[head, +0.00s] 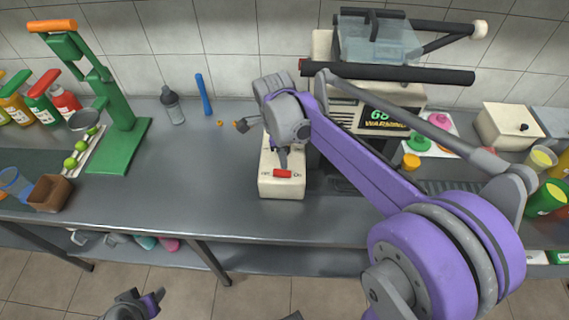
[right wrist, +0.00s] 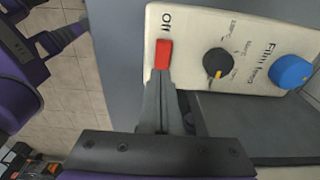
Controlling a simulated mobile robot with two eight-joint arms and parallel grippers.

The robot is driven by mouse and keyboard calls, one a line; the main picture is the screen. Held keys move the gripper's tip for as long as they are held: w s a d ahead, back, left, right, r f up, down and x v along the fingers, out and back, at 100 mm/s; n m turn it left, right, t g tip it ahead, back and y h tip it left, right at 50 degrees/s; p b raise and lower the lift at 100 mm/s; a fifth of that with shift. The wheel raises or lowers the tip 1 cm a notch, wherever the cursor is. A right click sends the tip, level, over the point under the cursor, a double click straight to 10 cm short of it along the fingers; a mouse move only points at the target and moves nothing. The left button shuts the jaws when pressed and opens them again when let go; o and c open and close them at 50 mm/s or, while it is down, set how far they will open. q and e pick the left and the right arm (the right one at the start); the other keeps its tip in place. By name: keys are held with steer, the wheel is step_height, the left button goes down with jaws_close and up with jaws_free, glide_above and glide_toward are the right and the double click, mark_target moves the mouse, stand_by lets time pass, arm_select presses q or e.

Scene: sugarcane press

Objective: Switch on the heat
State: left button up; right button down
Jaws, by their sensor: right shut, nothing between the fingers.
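The red switch (head: 283,173) sits on the front of a cream control box (head: 280,190), with an Off label at its left and an On label at its right. It also shows in the right wrist view (right wrist: 163,54), below the word Off. My right gripper (head: 283,155) is shut and empty, its fingertips at the switch; in the right wrist view the fingers (right wrist: 160,78) reach its lower end and hide the On label. Whether they press it, I cannot tell. My left gripper (head: 148,303) is low at the bottom left, away from the counter; its jaws are unclear.
A black dial (right wrist: 217,62) and a blue knob (right wrist: 290,72) are beside the switch. The sealing machine's display (head: 383,120) reads 68. A green press (head: 110,105) stands at left. The counter's left middle is clear.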

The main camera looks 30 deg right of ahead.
mark_target(281, 173)
step_height(281, 173, up, 8)
steer(key=shift+w+a+f, duration=0.15)
steer(key=shift+w+a, duration=0.05)
steer(key=shift+a, duration=0.1)
stand_by(0.5)
